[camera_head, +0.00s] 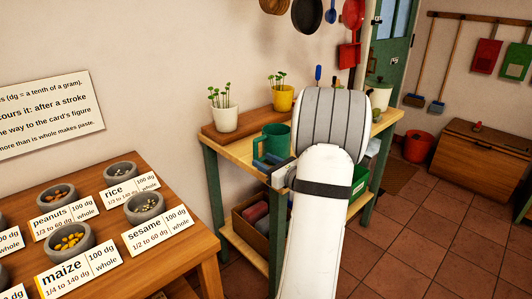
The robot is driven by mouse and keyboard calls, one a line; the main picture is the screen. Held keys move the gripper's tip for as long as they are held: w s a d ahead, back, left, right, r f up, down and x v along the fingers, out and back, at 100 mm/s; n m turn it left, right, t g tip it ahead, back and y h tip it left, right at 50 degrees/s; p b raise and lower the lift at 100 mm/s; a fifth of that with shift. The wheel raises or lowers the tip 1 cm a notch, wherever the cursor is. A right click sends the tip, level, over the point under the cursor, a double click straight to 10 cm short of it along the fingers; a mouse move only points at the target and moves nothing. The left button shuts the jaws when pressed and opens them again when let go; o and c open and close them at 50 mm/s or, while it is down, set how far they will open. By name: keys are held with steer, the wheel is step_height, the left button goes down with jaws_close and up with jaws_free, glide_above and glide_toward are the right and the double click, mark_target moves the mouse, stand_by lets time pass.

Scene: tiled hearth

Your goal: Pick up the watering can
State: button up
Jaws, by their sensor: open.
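A green can (277,135), which looks like the watering can, stands upright on the wooden top of a green-legged table. Its right side is close to my arm, and no spout shows clearly. My gripper (267,164) is open, with its dark blue fingers just in front of and below the can, near the table's front edge. I see nothing between the fingers. Whether they touch the can, I cannot tell.
A white plant pot (223,118) and a yellow one (283,98) stand on a raised board behind the can. A lower shelf holds a crate (250,217). A table with stone bowls (68,239) and cards stands at left. The tiled floor (440,240) at right is clear.

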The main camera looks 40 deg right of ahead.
steer(key=shift+w+d+f, duration=0.1)
steer(key=shift+w+d, duration=0.15)
steer(key=shift+d, duration=0.15)
steer(key=w, duration=0.7)
steer(key=shift+a, duration=0.25)
steer(key=shift+c, duration=0.2)
jaws_close()
stand_by(0.5)
